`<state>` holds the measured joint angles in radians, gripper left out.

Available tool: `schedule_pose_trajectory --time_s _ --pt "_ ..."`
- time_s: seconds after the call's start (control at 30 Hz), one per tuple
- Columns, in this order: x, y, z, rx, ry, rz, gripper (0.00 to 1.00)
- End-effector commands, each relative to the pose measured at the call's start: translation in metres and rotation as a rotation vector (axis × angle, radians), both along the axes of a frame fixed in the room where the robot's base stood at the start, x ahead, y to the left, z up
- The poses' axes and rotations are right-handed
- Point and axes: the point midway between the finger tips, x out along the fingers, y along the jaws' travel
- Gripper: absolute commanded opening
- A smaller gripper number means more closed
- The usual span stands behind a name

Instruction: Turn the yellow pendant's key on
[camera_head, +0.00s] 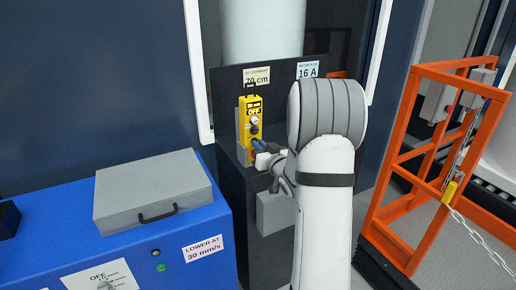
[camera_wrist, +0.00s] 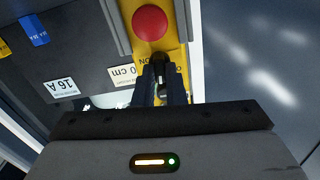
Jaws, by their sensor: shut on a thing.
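The yellow pendant (camera_head: 243,104) sits upright in a grey holder against a dark panel, with a black and white OFF label on its upper part. In the wrist view the pendant (camera_wrist: 181,54) shows upside down, with a round red button (camera_wrist: 150,22) and an ON marking. My gripper (camera_head: 257,146) reaches the pendant's lower part from the right. In the wrist view my gripper (camera_wrist: 161,84) is shut on the small black key (camera_wrist: 160,66). The fingers hide part of the key, so its exact angle is hard to tell.
A blue cabinet (camera_head: 120,225) with a grey case (camera_head: 150,185) on top stands at the left. An orange frame (camera_head: 400,180) with a chain stands at the right. Labels reading 70 cm (camera_head: 257,77) and 16 A (camera_head: 307,71) are on the dark panel.

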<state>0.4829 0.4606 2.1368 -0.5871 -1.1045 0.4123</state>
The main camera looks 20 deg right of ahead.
Motion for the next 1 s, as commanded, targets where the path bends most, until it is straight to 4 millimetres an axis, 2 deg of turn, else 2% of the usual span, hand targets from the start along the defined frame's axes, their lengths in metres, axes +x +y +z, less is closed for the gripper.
schedule_pose_trajectory --time_s 1.0 --pt "-0.0001 -0.0034 -0.0009 0.937 0.032 -0.003 0.00"
